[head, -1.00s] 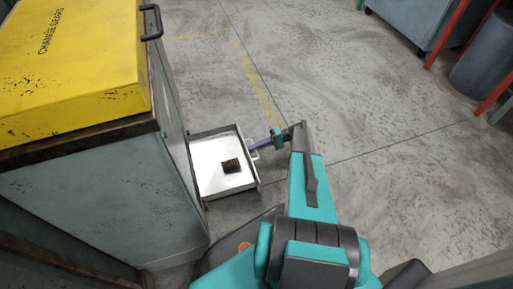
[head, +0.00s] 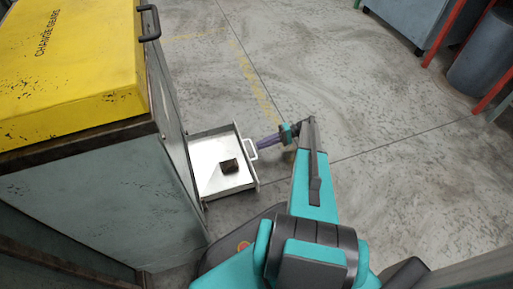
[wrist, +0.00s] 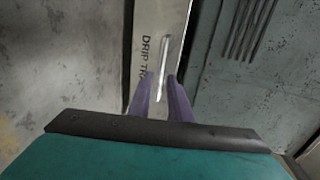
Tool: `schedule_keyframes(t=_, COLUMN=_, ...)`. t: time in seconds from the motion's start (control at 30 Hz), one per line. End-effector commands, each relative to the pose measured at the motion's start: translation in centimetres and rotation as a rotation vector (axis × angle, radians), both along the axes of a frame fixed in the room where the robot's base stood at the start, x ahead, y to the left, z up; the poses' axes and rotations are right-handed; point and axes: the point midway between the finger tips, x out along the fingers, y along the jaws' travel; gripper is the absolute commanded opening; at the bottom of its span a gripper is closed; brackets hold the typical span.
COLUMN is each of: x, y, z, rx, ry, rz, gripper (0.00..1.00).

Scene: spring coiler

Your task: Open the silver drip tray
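The silver drip tray (head: 212,182) stands pulled out from the lower part of the grey cabinet, its light interior showing in the head view. A small dark block (head: 229,166) lies inside it. The tray's front, lettered "DRIP TR…", shows in the wrist view (wrist: 150,25). Its bar handle (head: 251,150) sticks out from the front and shows in the wrist view (wrist: 164,65). My gripper (head: 260,145) has purple fingers, apart and empty. They point at the handle from just outside it, and the handle lies ahead of the gap between them (wrist: 161,80).
The grey cabinet (head: 95,195) with a yellow "CHANGE GEARS" top (head: 70,60) stands at left, with a dark handle (head: 150,22). Open concrete floor (head: 370,110) lies to the right. A grey bin (head: 482,55) and red-legged stand are at top right.

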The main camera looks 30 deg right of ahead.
Motion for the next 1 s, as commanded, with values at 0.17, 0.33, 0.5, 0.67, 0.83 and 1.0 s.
schedule_keyframes(t=0.17, x=-0.6, y=-2.1, z=0.0, rx=-0.001, ry=-0.001, rz=0.001, gripper=0.18)
schedule_keyframes(t=0.33, x=-1.1, y=-3.9, z=0.4, rx=-0.001, ry=0.000, rz=0.001, gripper=0.18)
schedule_keyframes(t=0.5, x=-1.6, y=-5.6, z=0.8, rx=-0.001, ry=0.000, rz=0.001, gripper=0.18)
schedule_keyframes(t=0.67, x=-1.9, y=-6.8, z=1.1, rx=-0.001, ry=0.000, rz=0.001, gripper=0.18)
schedule_keyframes(t=0.83, x=-2.2, y=-7.5, z=1.5, rx=-0.001, ry=0.000, rz=0.001, gripper=0.18)
schedule_keyframes(t=1.0, x=-2.3, y=-7.7, z=1.7, rx=-0.001, ry=0.002, rz=0.002, gripper=0.18)
